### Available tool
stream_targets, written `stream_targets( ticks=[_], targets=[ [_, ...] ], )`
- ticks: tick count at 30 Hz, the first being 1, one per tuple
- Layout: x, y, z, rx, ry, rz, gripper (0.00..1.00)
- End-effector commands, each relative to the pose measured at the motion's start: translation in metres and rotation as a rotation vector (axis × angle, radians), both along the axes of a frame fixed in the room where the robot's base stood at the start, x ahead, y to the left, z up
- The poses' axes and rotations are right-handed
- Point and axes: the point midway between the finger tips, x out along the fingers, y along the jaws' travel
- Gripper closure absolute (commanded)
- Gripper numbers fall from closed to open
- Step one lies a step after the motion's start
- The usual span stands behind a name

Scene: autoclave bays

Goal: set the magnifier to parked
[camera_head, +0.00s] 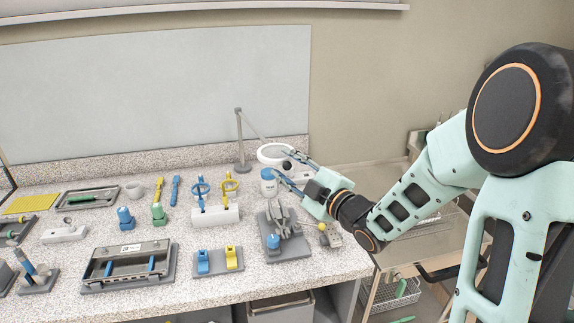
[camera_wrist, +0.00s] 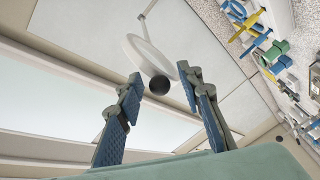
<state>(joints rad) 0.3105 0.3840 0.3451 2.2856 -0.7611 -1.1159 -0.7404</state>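The magnifier (camera_head: 275,152) is a white ring lens on a thin grey jointed arm with a post (camera_head: 239,140) at the back of the counter. A dark round knob (camera_head: 287,165) sits at its near edge. My gripper (camera_head: 279,166) reaches in from the right, beside the ring. In the wrist view the ring (camera_wrist: 148,54) lies beyond my fingers, and the dark knob (camera_wrist: 159,85) shows between the two blue-padded fingertips. My gripper (camera_wrist: 162,88) is open, with gaps between the fingers and the knob. Whether the knob lies fully between the fingers in depth is unclear.
A white and blue jar (camera_head: 268,183) stands just below my gripper. A white rack (camera_head: 216,215) with blue and yellow ring-handled tools is left of it, and a grey fixture (camera_head: 284,235) is in front. A steel side table (camera_head: 370,180) stands right of the counter.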

Motion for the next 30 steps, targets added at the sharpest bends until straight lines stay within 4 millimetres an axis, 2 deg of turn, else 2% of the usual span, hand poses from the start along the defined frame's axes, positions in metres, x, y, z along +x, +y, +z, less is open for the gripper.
stream_targets(
  ticks=[4, 13, 30],
  targets=[
    [0.0000, -0.0001, -0.0001, 0.000, 0.000, 0.000, 0.66],
    [-0.0001, -0.0005, -0.0001, 0.001, 0.001, 0.000, 0.99],
    [0.0008, -0.0004, -0.0013, 0.002, 0.003, -0.005, 1.00]
  ],
)
